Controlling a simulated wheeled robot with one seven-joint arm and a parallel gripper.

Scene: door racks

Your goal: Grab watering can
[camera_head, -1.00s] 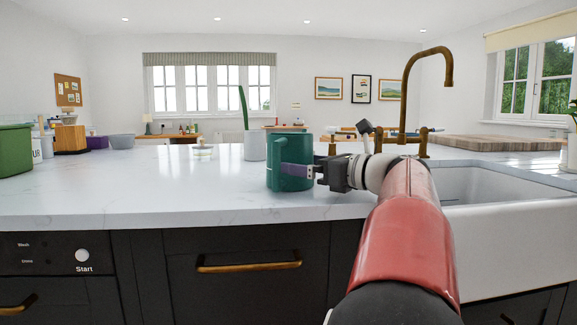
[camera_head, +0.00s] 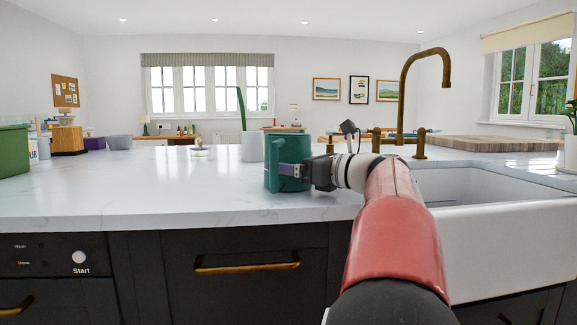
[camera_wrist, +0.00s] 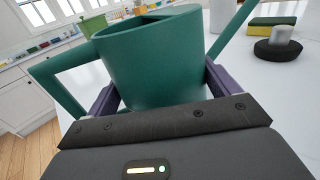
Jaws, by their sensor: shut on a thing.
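The green watering can (camera_head: 273,175) stands upright at the front of the white counter, left of the sink. In the wrist view the watering can (camera_wrist: 155,70) fills the middle, with its handle to the left and its spout to the right. My gripper (camera_head: 287,170) reaches it from the right, and its purple fingers lie on either side of the can's body. In the wrist view my gripper (camera_wrist: 160,95) is shut on the can. I cannot tell whether the can's base is clear of the counter.
A white sink (camera_head: 490,222) with a brass faucet (camera_head: 402,95) lies to the right. A white pot (camera_head: 252,147) with a tall green leaf stands behind the can. A green container (camera_head: 12,150) is at the far left.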

